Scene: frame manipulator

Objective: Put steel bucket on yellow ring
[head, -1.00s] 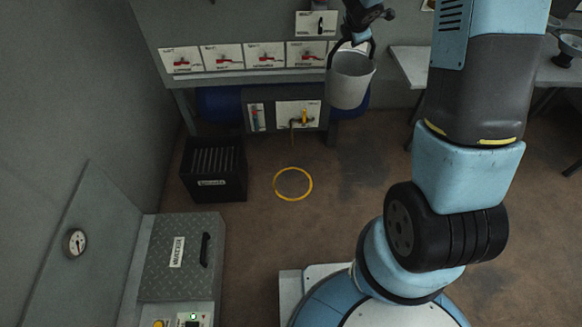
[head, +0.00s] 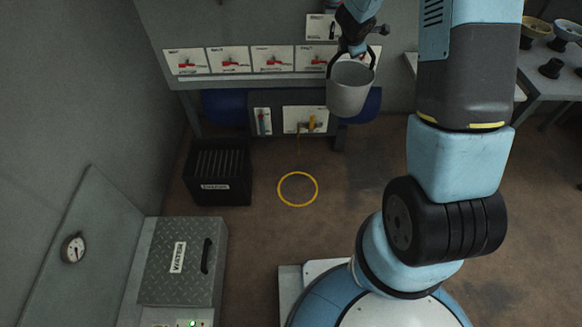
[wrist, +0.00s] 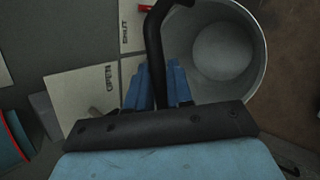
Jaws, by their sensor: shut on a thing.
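The steel bucket (head: 348,95) hangs upright by its dark handle from my gripper (head: 352,47) in the head view. It is in the air in front of the wall panel, up and to the right of the yellow ring. In the wrist view the bucket (wrist: 250,60) shows from above and looks empty. My gripper (wrist: 158,90) is shut on the black handle there. The yellow ring (head: 298,189) lies flat on the brown floor with nothing on it. The wrist view does not show the ring.
A black crate (head: 218,172) stands left of the ring. A yellow-handled tap (head: 311,123) on a white panel is behind it. A bench with red-handled valve panels (head: 272,59) runs along the back wall. A grey lidded box (head: 182,262) is at lower left. Floor around the ring is clear.

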